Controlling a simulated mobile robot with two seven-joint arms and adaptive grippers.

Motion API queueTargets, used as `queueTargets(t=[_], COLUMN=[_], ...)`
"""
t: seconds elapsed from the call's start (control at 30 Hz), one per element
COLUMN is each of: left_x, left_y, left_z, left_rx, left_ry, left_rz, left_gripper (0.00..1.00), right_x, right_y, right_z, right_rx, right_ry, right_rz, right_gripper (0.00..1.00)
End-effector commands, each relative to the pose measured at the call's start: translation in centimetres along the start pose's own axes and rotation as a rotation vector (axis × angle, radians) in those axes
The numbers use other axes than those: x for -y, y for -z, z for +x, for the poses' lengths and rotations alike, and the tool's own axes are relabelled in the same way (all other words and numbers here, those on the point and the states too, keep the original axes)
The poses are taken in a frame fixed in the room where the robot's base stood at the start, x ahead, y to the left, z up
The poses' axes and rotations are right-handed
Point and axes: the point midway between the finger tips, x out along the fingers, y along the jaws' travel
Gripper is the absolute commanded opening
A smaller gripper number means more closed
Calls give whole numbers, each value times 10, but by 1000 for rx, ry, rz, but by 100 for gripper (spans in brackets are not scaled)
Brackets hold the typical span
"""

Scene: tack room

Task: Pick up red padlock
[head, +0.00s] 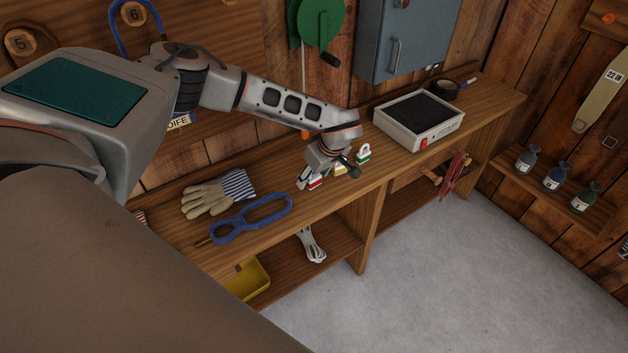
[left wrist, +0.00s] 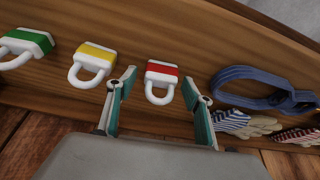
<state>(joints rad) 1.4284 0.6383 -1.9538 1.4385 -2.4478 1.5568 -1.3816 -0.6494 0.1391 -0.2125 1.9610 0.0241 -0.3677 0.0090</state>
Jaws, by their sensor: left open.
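The red padlock (left wrist: 162,72) lies on the wooden bench top (head: 395,158), white with a red band. In the left wrist view its white shackle points toward my left gripper (left wrist: 158,88), which is open with one finger on each side of the padlock. In the head view the left gripper (head: 330,180) hides part of the red padlock (head: 316,183). A yellow padlock (left wrist: 95,58) and a green padlock (left wrist: 27,45) lie beside it in a row. My right gripper is not in view.
Blue looped gear (head: 250,218) and a striped work glove (head: 218,193) lie on the bench left of the padlocks. A white tray with a dark inset (head: 418,122) stands to the right. A grey cabinet (head: 408,40) hangs on the wall above.

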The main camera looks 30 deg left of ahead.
Motion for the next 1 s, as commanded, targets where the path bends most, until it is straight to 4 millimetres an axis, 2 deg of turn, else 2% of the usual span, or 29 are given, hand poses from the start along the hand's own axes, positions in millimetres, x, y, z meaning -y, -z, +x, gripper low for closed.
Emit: queueTargets(t=[0.03, 0.07, 0.2, 0.23, 0.67, 0.87, 1.0], left_x=[0, 0, 0, 0, -1, -1, -2], left_y=[0, 0, 0, 0, 2, 12, 25], left_z=[0, 0, 0, 0, -6, -28, -58], left_rx=[0, 0, 0, 0, 0, 0, -1], left_ry=[0, 0, 0, 0, -2, -3, -6], left_rz=[0, 0, 0, 0, 0, -2, -3], left_gripper=[51, 46, 10, 6, 5, 5, 5], right_x=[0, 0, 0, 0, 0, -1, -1], right_y=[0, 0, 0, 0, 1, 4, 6], right_z=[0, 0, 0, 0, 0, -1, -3], right_rx=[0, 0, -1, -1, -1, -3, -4], right_ry=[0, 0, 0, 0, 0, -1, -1], right_rz=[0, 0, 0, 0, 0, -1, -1], right_gripper=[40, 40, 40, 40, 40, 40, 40])
